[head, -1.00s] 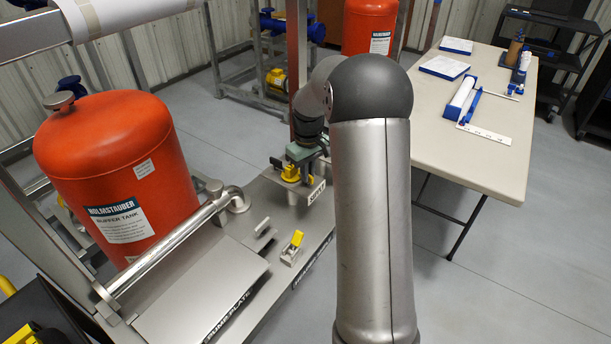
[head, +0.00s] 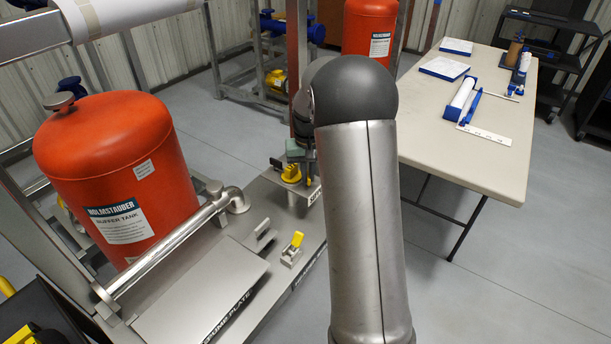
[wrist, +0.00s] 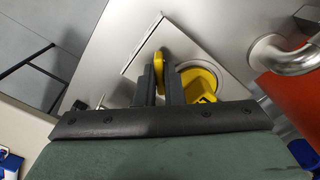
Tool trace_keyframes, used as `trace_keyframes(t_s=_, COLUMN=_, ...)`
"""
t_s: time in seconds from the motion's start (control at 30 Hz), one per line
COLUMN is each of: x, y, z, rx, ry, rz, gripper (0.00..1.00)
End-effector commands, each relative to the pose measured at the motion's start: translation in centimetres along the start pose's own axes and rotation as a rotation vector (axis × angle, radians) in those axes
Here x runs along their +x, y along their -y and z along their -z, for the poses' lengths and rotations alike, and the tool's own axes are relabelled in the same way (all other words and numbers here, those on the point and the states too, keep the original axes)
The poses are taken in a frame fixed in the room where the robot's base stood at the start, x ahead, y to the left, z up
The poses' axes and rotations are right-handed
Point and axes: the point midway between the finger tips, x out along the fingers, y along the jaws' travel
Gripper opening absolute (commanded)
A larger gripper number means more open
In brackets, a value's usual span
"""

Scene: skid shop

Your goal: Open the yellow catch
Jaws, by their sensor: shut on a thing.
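A yellow fitting (head: 291,174) with a round base stands on a small raised plate under my gripper in the head view. In the wrist view its yellow round part (wrist: 200,82) sits on a pale ring, right of my fingers. My gripper (wrist: 159,84) is shut on an upright yellow piece (wrist: 158,66) that shows between its two dark fingers. Whether that piece joins the round part is hidden. A separate small catch with a yellow lever (head: 298,240) stands on the grey skid plate nearer the front, apart from my gripper; its lever is raised at a tilt.
A red buffer tank (head: 115,175) stands left, with a bent steel pipe (head: 175,243) beside it, which also shows in the wrist view (wrist: 288,60). A metal bracket (head: 262,236) is left of the small catch. A table (head: 440,125) stands at the right.

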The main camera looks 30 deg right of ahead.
Motion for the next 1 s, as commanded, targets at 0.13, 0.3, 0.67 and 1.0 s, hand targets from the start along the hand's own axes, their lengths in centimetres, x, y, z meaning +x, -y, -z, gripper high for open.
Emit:
trace_keyframes(t_s=0.13, x=-0.01, y=0.06, z=0.01, rx=0.076, ry=0.000, rz=0.000, gripper=0.00)
trace_keyframes(t_s=0.3, x=-0.01, y=0.05, z=0.01, rx=0.074, ry=0.000, rz=0.000, gripper=0.00)
trace_keyframes(t_s=0.67, x=-0.03, y=0.04, z=0.01, rx=0.376, ry=0.000, rz=0.000, gripper=0.00)
trace_keyframes(t_s=1.0, x=-0.14, y=0.05, z=0.01, rx=0.515, ry=0.000, rz=-0.001, gripper=0.00)
